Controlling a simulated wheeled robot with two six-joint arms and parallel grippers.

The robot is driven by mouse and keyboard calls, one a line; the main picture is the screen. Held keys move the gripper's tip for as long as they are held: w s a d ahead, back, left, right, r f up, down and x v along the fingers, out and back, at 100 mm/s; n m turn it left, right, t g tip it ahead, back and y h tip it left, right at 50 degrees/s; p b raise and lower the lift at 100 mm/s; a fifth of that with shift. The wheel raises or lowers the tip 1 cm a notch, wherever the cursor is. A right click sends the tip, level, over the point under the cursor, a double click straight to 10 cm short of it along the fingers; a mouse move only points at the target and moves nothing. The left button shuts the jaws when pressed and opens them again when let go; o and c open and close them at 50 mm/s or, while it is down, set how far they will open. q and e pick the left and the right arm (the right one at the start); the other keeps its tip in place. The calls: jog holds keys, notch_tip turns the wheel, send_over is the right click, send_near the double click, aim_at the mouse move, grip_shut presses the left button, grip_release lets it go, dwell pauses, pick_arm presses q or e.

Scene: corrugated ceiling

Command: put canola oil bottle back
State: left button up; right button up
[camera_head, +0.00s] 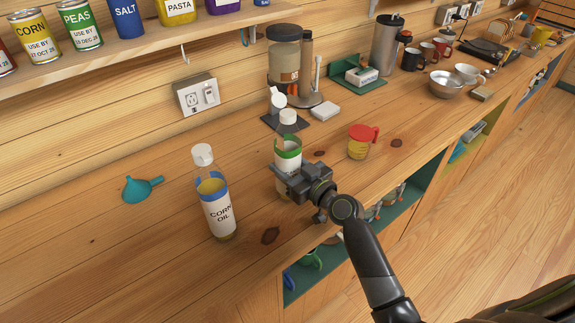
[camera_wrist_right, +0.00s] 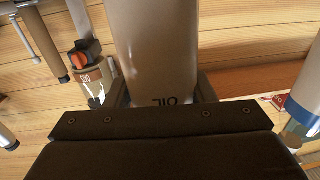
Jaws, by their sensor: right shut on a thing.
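The canola oil bottle (camera_head: 289,146), clear with a white cap and a green band, is upright at the middle of the counter. Its label is mostly hidden by my right gripper (camera_head: 307,184), which is shut around its lower part. The bottle (camera_wrist_right: 155,45) fills the middle of the wrist view, where only "OIL" is readable, upside down. I cannot tell whether its base touches the counter. A corn oil bottle (camera_head: 216,205) with a blue band stands to its left. My left gripper is not in view.
A teal funnel (camera_head: 141,188) lies at the left, and a red-lidded measuring cup (camera_head: 359,147) stands to the right. A shelf of cans (camera_head: 120,55) runs above. The counter's left front is clear.

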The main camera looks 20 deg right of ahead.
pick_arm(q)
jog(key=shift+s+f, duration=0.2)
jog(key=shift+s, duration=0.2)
pick_arm(e)
jog(key=o, duration=1.3)
jog(key=shift+r, duration=0.15)
pick_arm(q)
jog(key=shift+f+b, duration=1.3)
jog(key=shift+b, duration=0.2)
pick_arm(e)
jog(key=shift+v, duration=6.05)
